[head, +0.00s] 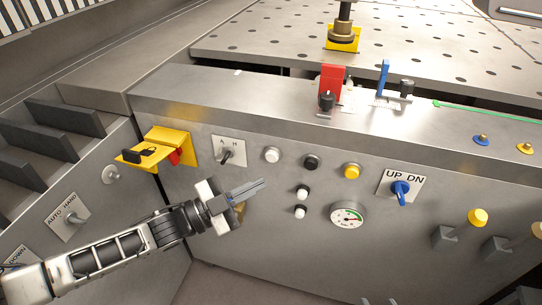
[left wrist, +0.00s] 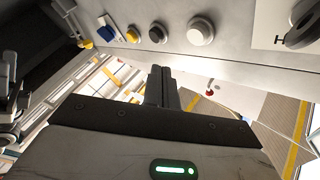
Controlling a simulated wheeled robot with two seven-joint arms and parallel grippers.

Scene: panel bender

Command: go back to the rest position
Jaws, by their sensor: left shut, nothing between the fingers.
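My left gripper (head: 262,184) is in front of the panel face, right of the A/H switch and left of the gauge. Its fingers are together with nothing between them. My left arm reaches in from the lower left.
The panel carries a yellow bracket (head: 170,148), an A/H switch (head: 228,152), several buttons, a gauge (head: 348,217) and a blue UP/DN knob (head: 400,190). A red block (head: 331,80) and a blue lever (head: 383,76) stand on the ledge. Open floor lies below the panel.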

